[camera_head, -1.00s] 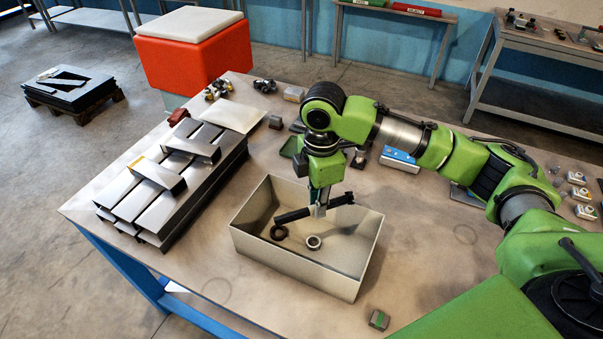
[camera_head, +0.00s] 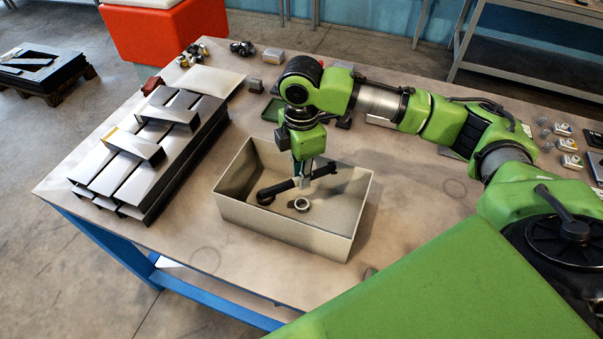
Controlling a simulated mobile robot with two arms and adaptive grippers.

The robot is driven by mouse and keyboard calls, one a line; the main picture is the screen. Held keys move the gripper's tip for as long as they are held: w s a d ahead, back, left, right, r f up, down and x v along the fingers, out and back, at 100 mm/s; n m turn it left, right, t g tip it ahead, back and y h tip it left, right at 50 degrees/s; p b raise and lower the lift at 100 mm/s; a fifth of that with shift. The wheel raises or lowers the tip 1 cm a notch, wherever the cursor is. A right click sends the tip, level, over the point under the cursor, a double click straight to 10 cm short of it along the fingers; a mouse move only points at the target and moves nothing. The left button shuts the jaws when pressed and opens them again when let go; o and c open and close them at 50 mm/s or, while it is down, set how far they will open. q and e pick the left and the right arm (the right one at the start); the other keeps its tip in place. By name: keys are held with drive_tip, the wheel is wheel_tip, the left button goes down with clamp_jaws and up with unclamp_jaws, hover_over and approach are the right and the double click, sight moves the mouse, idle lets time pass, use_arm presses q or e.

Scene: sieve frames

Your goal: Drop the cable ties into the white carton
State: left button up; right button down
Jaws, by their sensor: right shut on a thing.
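The white carton (camera_head: 290,232) stands open on the table in the middle of the view. My right gripper (camera_head: 307,178) points down inside the carton's opening, shut on a long dark bundle, the cable ties (camera_head: 284,187). The bundle sticks out on both sides of the fingers and lies within the carton's walls. Its left end overlaps a black ring in the picture; I cannot tell whether it touches the floor. My left gripper is out of view.
Stacked metal bars (camera_head: 140,160) lie left of the carton. A green tray (camera_head: 273,110) and small metal parts (camera_head: 242,48) are behind it. Several small boxed parts (camera_head: 570,161) sit at the far right. The table in front of the carton is mostly clear.

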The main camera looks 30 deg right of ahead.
drive_tip(key=shift+s+r, duration=0.1)
drive_tip(key=c, duration=1.9)
unclamp_jaws()
drive_tip(key=shift+r, duration=0.1)
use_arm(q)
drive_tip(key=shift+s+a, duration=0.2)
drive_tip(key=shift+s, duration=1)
use_arm(e)
wheel_tip(320, 180, up, 12)
drive_tip(key=shift+f, duration=0.1)
